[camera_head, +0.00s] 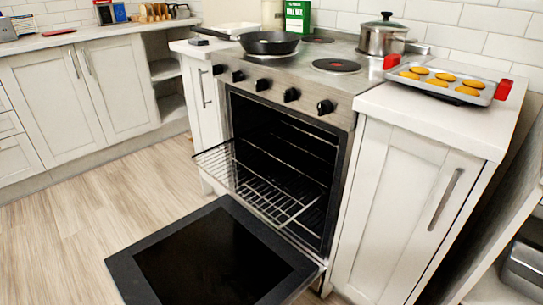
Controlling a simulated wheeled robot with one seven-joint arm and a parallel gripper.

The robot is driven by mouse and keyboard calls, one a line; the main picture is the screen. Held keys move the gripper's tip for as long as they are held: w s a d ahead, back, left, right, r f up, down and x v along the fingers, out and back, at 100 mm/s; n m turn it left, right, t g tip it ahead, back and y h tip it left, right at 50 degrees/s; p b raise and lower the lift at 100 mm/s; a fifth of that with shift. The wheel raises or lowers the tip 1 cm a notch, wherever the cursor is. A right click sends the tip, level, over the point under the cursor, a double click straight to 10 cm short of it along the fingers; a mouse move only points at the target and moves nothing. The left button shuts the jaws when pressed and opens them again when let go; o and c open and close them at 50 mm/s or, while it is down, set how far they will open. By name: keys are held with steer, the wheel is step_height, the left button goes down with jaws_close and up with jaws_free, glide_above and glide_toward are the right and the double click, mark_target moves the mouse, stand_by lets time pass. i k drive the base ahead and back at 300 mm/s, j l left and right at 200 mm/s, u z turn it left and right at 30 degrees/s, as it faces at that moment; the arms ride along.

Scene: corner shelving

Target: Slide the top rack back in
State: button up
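The top rack (262,190) is a wire shelf pulled part way out of the oven. Its front end sticks out over the lowered oven door (212,262), and its rear part is inside the dark cavity. The oven (290,150) stands open below a row of black knobs. Below the pulled-out rack, the cavity is dark and hard to make out. My gripper is not in view.
A frying pan (269,42) and a steel pot (382,38) stand on the cooktop. A tray of cookies (446,83) with red handles lies on the right counter (430,118). The lowered door blocks floor before the oven; open floor (100,215) lies left.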

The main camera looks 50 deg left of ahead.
mark_target(277, 226)
steer(key=u, duration=1.8)
steer(key=i+u, duration=0.2)
steer(key=i, duration=0.4)
